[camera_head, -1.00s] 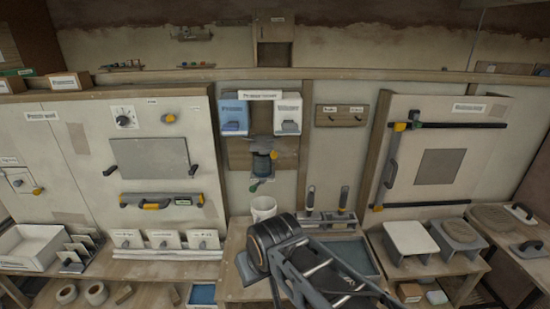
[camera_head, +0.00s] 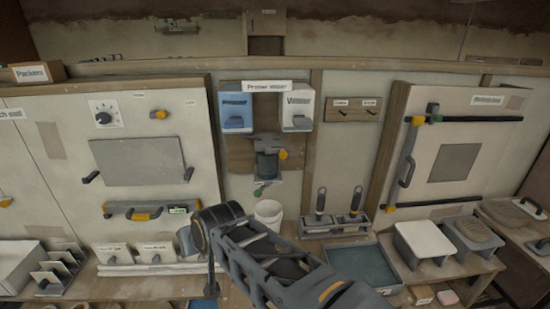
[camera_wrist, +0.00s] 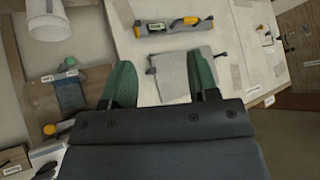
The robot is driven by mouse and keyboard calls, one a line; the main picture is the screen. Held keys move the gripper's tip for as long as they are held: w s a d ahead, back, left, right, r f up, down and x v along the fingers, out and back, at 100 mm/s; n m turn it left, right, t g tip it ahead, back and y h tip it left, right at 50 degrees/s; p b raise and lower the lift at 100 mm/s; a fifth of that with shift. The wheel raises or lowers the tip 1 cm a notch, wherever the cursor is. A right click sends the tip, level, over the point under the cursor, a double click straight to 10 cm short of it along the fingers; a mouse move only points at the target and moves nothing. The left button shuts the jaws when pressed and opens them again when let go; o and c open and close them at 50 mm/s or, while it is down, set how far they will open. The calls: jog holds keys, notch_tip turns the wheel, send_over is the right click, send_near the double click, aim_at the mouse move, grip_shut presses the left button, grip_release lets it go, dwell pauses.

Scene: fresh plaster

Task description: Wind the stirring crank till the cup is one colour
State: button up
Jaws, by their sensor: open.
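The primer mixer board (camera_head: 238,157) is on the wall at the middle of the head view. A dark blue-grey cup (camera_head: 268,166) sits in its holder; its contents are too small to judge for colour. A small crank with a green knob (camera_head: 258,192) is below the cup, and a yellow knob (camera_head: 283,154) is at the upper right. In the wrist view the cup (camera_wrist: 70,97), green knob (camera_wrist: 70,62) and yellow knob (camera_wrist: 50,129) lie left of my gripper (camera_wrist: 162,62). Its green fingers are apart and empty, touching neither knob.
A blue dispenser (camera_head: 236,113) and a white dispenser (camera_head: 297,113) hang above the cup. A white bucket (camera_head: 268,211) stands below on the bench. A panel with a grey plate (camera_head: 137,161) and a level (camera_head: 150,209) is at left. Two-handled tools stand in a rack (camera_head: 335,225) at right.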

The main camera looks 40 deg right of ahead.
jog(key=w+d+f+m+t+h+b, duration=0.1)
jog(key=w+d+f+m+t+b, duration=0.1)
jog(key=w+d+b, duration=0.15)
jog(key=m+t+h+b, duration=0.1)
jog(key=m+h+b, duration=1)
jog(key=m+h, duration=0.5)
send_near(283, 158)
jog(key=p+x, duration=0.1)
jog(key=x, duration=0.4)
jog(key=p+x, duration=0.1)
jog(key=x, duration=0.5)
jog(key=shift+w+d+r, duration=0.1)
jog(key=shift+r, duration=0.2)
jog(key=shift+w+d+r, duration=0.15)
jog(key=shift+w+d, duration=0.2)
jog(key=shift+d, duration=0.2)
jog(key=shift+c, duration=0.3)
jog(key=c, duration=0.8)
